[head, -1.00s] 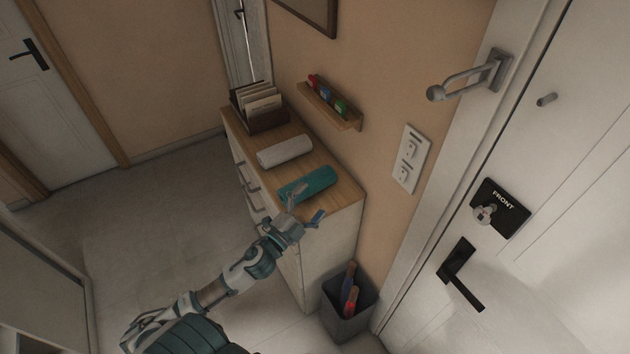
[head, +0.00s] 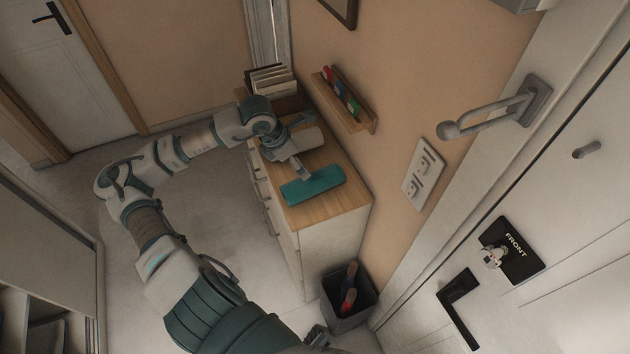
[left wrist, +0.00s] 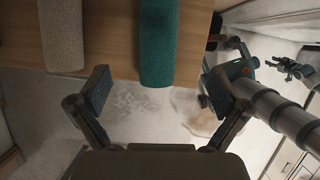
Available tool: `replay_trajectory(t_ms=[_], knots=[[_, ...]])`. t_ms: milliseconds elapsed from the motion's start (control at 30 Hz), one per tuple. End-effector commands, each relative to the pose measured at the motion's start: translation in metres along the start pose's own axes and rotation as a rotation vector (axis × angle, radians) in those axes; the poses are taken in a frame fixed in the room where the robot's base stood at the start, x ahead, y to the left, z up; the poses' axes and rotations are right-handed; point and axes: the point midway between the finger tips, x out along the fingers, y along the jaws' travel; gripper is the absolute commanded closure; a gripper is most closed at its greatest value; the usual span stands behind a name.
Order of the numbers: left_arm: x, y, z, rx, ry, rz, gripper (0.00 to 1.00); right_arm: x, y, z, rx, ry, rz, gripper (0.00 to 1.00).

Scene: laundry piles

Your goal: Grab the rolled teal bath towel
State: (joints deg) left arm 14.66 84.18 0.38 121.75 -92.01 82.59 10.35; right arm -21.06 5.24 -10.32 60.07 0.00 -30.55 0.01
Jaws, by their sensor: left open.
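The rolled teal bath towel (head: 314,185) lies on the wooden top of the cabinet (head: 345,196), near its front end. In the left wrist view the teal towel (left wrist: 158,45) runs up from between the fingers, with its near end just beyond them. The left wrist view shows the left gripper's (left wrist: 157,90) fingers spread apart, not touching the teal towel. A small part of what looks like my right gripper (head: 318,338) shows at the bottom edge; its jaws are unclear.
A letter holder (head: 285,98) stands at the cabinet's far end. A small wall shelf (head: 352,115) with coloured items hangs above the cabinet. A dark bin (head: 345,312) stands on the floor by the cabinet's near end. The white front door (head: 570,240) is at the right.

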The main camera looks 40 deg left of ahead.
Motion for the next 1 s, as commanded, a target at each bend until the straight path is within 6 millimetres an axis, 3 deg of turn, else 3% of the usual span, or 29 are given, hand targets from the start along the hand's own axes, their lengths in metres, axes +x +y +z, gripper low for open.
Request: replay_trajectory(t_ms=[100, 300, 567, 833, 1000], knots=[[0.029, -0.001, 0.002, -0.003, -0.003, -0.009, 0.0, 0.002, -0.001, 0.015, -0.002, -0.007, -0.001, 0.6], [0.074, -0.003, 0.001, -0.002, -0.001, -0.008, 0.0, 0.005, -0.001, 0.025, -0.004, -0.01, -0.002, 0.6], [0.096, -0.005, 0.002, 0.0, -0.001, -0.002, 0.0, 0.007, 0.001, 0.031, -0.006, -0.012, -0.002, 0.6], [0.137, -0.001, -0.002, -0.004, -0.002, -0.008, 0.0, 0.007, -0.002, 0.046, -0.007, -0.018, -0.003, 0.6], [0.147, 0.0, -0.003, -0.001, -0.001, -0.005, 0.0, 0.008, -0.002, 0.048, -0.007, -0.019, -0.003, 0.6]])
